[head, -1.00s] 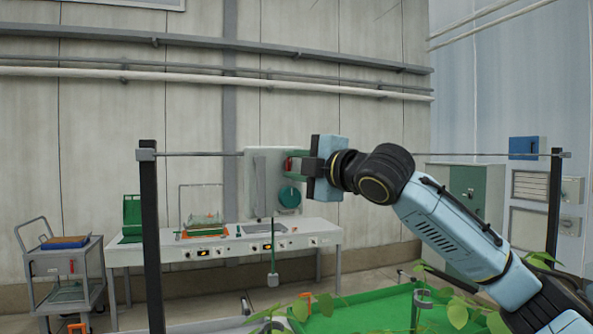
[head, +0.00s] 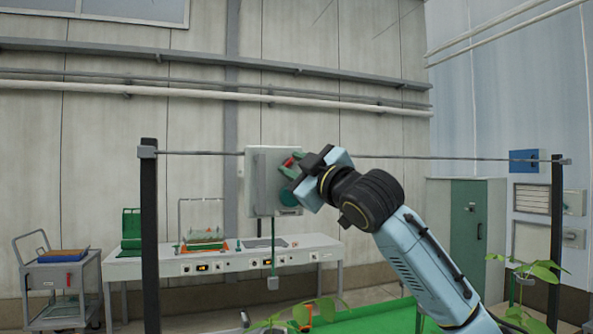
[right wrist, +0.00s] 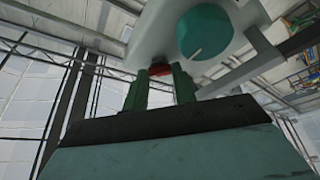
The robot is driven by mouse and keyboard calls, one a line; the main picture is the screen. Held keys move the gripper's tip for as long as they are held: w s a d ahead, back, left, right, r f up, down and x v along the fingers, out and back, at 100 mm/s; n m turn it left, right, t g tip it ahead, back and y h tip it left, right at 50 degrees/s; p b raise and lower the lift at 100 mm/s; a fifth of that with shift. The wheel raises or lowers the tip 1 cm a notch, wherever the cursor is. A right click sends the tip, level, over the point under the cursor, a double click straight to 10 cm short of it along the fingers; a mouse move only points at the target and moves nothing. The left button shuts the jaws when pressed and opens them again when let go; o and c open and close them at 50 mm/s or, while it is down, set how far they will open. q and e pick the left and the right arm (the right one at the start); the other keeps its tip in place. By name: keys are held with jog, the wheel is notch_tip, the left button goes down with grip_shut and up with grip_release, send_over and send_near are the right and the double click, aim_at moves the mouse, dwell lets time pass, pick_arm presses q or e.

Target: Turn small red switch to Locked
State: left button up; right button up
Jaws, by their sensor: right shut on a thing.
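The small red switch (head: 290,162) is on the front of a pale grey box (head: 262,207) hung on a rail. My right gripper (head: 288,168) is shut on it, with the hand tilted. In the right wrist view the red switch (right wrist: 161,70) shows between the two green fingers (right wrist: 161,85), which hide part of it. A larger round teal knob (head: 288,198) sits below the switch and is large in the right wrist view (right wrist: 205,33). I cannot read any position marks. My left gripper is not in view.
A white bench (head: 150,268) with a green case (head: 131,228) and small devices stands behind. A grey cart (head: 62,290) is at the left and a grey-green cabinet (head: 466,230) at the right. Leafy plants (head: 525,275) are in the foreground.

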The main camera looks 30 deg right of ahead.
dwell(0.5)
jog(key=o, duration=1)
jog(key=shift+s, duration=0.1)
jog(key=b+v, duration=0.4)
jog(key=v, duration=0.9)
